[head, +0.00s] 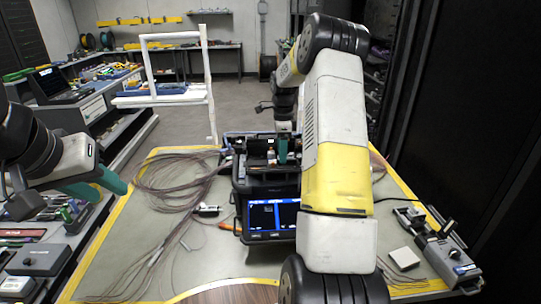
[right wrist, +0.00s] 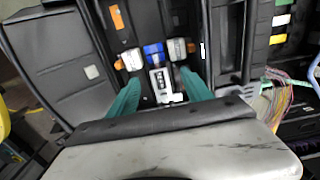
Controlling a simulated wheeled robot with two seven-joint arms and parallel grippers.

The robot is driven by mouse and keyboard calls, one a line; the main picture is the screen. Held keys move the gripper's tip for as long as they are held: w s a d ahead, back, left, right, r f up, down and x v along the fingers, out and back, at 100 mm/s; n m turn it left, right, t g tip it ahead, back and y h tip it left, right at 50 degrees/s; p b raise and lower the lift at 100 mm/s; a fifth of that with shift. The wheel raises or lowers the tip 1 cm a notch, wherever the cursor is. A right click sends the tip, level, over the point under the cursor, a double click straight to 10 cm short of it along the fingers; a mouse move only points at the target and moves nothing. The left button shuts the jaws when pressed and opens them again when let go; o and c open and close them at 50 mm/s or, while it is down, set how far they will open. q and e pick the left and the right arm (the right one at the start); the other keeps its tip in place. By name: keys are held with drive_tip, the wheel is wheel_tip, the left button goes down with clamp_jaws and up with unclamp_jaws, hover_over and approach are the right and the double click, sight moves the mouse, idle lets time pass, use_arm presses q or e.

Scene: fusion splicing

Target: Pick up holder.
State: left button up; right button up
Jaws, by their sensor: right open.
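The black splicer (head: 238,190) with a lit screen stands on the table in the head view. In the right wrist view, small parts sit in its open top: a white and grey piece that looks like the holder (right wrist: 161,84), with a blue block (right wrist: 153,51) behind it. My right gripper (right wrist: 160,90) is open, its green fingers on either side of the white piece; I cannot tell whether they touch it. In the head view a green finger of it (head: 283,150) shows over the splicer, the rest hidden by my arm. My left gripper (head: 100,186) hangs at the left, away from the splicer.
Loose fibre cables (head: 175,185) lie on the table left of the splicer. A grey device (head: 450,262) and a small white box (head: 405,257) lie at the right. A white frame (head: 205,90) stands behind. Coloured cables (right wrist: 285,100) run beside the splicer.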

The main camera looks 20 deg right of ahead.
drive_tip(key=shift+f, duration=0.55)
clamp_jaws()
drive_tip(key=shift+r, duration=0.1)
